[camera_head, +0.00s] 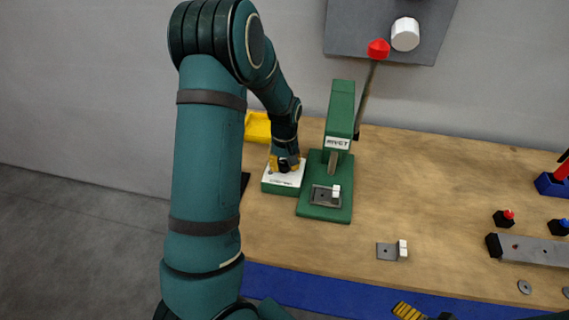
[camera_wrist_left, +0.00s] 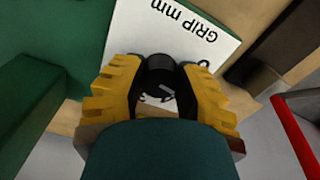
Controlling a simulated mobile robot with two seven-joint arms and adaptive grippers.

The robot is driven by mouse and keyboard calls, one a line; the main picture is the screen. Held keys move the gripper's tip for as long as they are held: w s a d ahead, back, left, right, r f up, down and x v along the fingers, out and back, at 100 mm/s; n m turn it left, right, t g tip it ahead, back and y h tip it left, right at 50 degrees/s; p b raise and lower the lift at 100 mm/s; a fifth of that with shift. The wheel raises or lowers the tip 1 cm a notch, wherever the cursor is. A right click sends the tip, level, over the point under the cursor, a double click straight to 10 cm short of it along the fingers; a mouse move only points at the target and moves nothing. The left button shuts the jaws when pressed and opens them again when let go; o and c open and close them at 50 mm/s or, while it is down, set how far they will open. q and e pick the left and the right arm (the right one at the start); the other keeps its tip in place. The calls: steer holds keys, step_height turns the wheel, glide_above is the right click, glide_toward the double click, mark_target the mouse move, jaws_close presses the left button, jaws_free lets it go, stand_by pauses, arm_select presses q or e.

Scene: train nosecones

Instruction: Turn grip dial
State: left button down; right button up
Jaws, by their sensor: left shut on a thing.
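The grip dial (camera_wrist_left: 160,78) is a black round knob with a light pointer mark, on a white panel (camera_wrist_left: 185,32) marked "GRIP mm". My left gripper (camera_wrist_left: 164,88) is shut on the dial, one yellow ridged finger on each side. Part of the scale is hidden behind the fingers. In the head view my left gripper (camera_head: 285,165) reaches down onto the small green-and-white dial box (camera_head: 283,184), which stands left of the green rivet press (camera_head: 341,118). One yellow ridged finger of my right gripper (camera_head: 408,311) shows at the bottom edge; its opening is cut off.
The press has a lever with a red knob (camera_head: 378,49), near the grey wall panel (camera_head: 345,30) with a white knob. A yellow bin (camera_head: 258,127) stands behind the dial box.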

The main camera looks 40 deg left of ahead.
mark_target(284, 164)
arm_select(q)
steer(key=shift+s+f, duration=0.1)
steer(key=c, duration=0.6)
jaws_free()
steer(key=shift+r, duration=0.5)
step_height(284, 164, up, 11)
